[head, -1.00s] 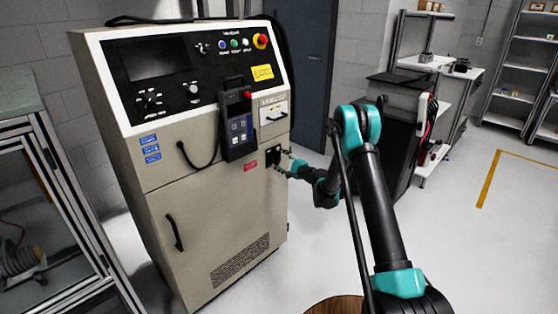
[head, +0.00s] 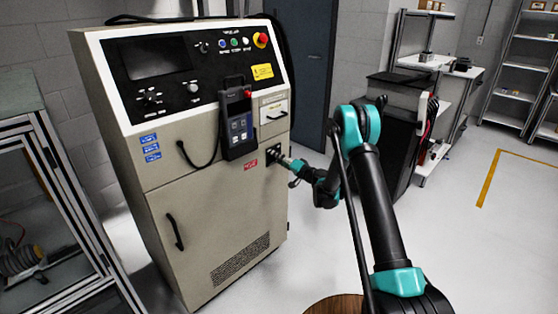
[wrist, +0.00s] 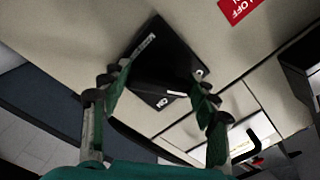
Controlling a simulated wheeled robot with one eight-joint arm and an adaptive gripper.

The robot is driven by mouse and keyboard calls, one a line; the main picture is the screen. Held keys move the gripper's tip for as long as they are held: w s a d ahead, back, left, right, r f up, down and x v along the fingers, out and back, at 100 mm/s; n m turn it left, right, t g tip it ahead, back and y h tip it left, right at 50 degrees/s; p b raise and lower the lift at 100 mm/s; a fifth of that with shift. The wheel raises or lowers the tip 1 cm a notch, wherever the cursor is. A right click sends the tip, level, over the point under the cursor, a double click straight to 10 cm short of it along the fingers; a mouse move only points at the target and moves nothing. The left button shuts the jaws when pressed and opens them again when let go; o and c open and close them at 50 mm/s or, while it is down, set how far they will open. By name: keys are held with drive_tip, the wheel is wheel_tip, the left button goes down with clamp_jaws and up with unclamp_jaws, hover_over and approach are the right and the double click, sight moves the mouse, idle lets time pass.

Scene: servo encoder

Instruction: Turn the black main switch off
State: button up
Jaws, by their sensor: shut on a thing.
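The black main switch (head: 273,153) is on the front of the beige cabinet, below the small white panel and right of a red label. In the wrist view the black switch plate (wrist: 172,62) shows tilted, with "ON" lettering near its lower edge and a white line on the knob. My gripper (head: 283,161) is at the switch, coming from the right. In the wrist view my gripper (wrist: 160,93) has one finger on each side of the knob and is shut on it. The exact finger contact is dark and hard to see.
The beige cabinet (head: 215,215) carries a control panel, a hanging pendant (head: 237,122) and a door handle (head: 174,232). A red "OFF" label (wrist: 238,10) is beside the switch. A glass-sided frame stands at left.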

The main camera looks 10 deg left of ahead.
drive_tip(key=shift+f+n, duration=0.1)
drive_tip(key=shift+n, duration=1.1)
drive_tip(key=o, duration=1.2)
drive_tip(key=shift+c, duration=0.2)
drive_tip(key=shift+d, duration=0.1)
drive_tip(key=v, duration=1.1)
drive_tip(key=shift+s+d, duration=0.3)
